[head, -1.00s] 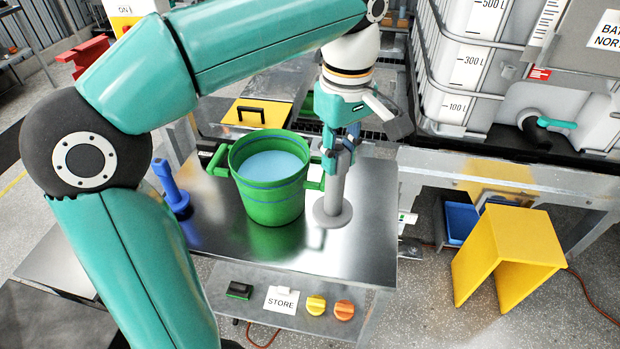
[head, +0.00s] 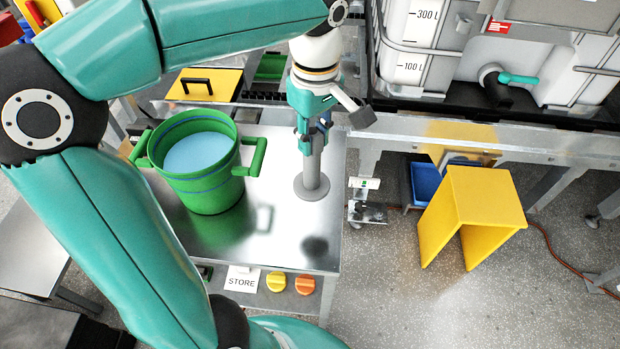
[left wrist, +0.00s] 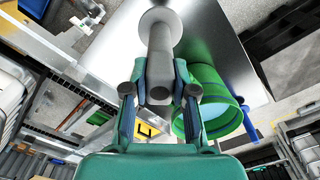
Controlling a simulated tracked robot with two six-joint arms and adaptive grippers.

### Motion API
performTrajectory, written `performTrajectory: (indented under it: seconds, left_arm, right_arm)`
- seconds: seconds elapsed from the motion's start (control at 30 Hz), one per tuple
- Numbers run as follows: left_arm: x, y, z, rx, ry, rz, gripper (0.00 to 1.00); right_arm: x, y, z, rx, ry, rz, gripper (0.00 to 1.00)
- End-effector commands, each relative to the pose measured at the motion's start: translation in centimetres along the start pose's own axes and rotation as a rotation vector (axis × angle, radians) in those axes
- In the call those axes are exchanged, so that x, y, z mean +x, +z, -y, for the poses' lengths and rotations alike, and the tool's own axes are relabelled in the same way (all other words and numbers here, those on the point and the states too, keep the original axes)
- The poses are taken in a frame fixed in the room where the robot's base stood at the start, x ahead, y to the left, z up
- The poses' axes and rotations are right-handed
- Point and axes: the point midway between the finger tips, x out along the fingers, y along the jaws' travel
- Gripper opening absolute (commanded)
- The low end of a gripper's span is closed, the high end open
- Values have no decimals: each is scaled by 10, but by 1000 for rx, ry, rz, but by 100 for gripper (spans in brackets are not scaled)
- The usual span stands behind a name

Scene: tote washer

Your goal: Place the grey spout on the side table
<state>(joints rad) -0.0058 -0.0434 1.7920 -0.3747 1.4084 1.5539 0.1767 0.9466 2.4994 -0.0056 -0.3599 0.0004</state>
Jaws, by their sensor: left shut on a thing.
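The grey spout (head: 311,172) is a smooth grey tube with a wide round flange at its lower end. It stands upright over the right part of the steel side table (head: 268,235). My left gripper (head: 312,132) is shut on its upper part from above. The flange seems a little above the tabletop, with a dark patch apart from it below. In the left wrist view the tube (left wrist: 160,50) lies between the fingers of my left gripper (left wrist: 158,92), with the flange at the far end. My right gripper is not in view.
A green bucket (head: 205,195) of pale blue liquid stands left of the spout, one handle facing it. A blue tool (left wrist: 250,125) shows beside the bucket in the left wrist view. A yellow stand (head: 465,215) is on the floor at right. The front right tabletop is clear.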

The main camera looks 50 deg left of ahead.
Motion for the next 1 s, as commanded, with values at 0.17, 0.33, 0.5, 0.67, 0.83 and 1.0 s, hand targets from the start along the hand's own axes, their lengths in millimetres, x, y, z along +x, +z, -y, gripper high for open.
performTrajectory:
  seconds: [0.17, 0.33, 0.5, 0.67, 0.83, 1.0]
  left_arm:
    - [48, 1, 2, -2, -8, 2, 0]
    - [74, 1, 1, -3, -2, 0, 0]
    - [85, 1, 1, -3, -2, 0, 0]
    - [106, 1, 2, -3, -6, 1, 0]
    - [124, 1, 1, -4, -1, 1, 0]
    - [125, 1, 1, -4, 1, 1, 0]
  right_arm:
    - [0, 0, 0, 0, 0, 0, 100]
    - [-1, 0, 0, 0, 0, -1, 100]
    - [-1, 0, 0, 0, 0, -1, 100]
    - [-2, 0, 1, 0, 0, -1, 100]
    - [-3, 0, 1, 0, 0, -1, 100]
    - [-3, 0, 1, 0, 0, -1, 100]
